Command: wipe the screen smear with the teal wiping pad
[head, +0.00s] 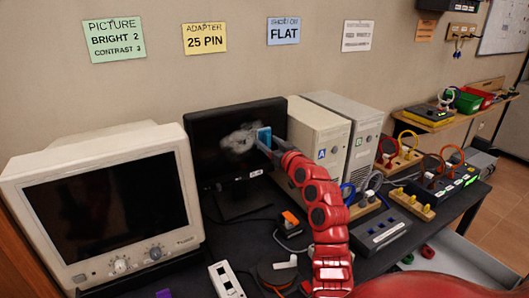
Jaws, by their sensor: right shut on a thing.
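The teal wiping pad (264,136) is held upright in my right gripper (266,144), in front of the flat black monitor (213,172). A pale grey smear (237,141) shows on the upper middle of that screen, just left of the pad. The pad is at the smear's right edge; I cannot tell whether it touches the glass. My right gripper is shut on the pad, and its red arm reaches up from the bottom right. My left gripper is not in view.
A beige CRT monitor (100,205) stands at the left. Two beige computer towers (319,142) stand right of the flat monitor. Cables, a grey switch box (380,230), a white power strip (226,281) and a spool crowd the dark table. An open drawer (465,262) juts out at the lower right.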

